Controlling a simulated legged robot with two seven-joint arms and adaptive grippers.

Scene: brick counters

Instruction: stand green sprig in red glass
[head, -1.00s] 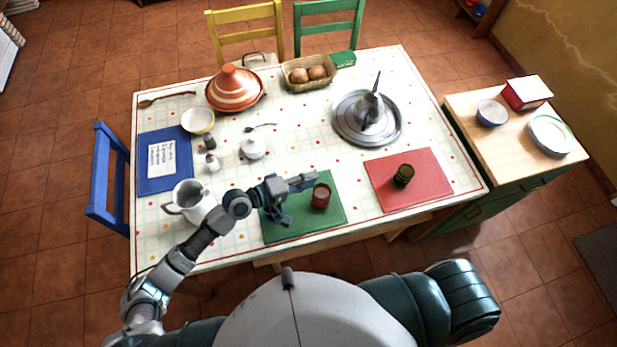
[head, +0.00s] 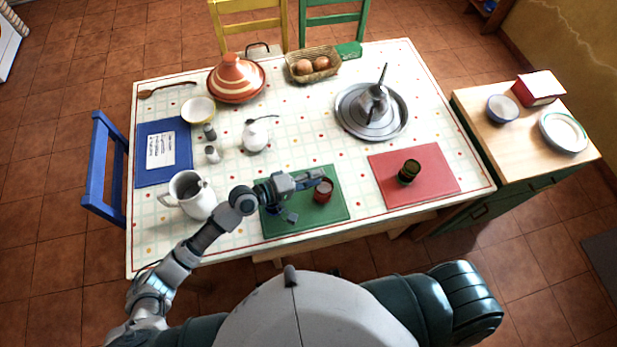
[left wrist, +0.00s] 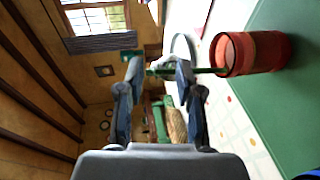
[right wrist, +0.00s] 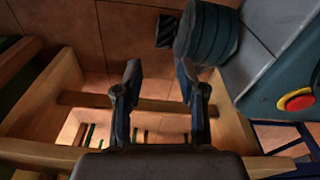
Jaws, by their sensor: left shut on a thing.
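The red glass (head: 323,191) stands upright on the green mat (head: 306,223), in front of my left gripper. In the left wrist view the red glass (left wrist: 262,52) lies sideways in the picture, its mouth facing left. My left gripper (left wrist: 158,70) is shut on the green sprig (left wrist: 205,70). The sprig's stem reaches from the fingers to the glass's mouth and overlaps its rim; I cannot tell whether its end is inside. In the head view the left gripper (head: 306,193) is beside the glass, and the sprig is not clear. My right gripper (right wrist: 160,85) is open and empty.
A dark green glass (head: 409,172) stands on the red mat (head: 440,180) to the right. A white jug (head: 190,196) stands left of my left arm. A metal tray (head: 347,119) with a pot is farther back. The cloth between the two mats is clear.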

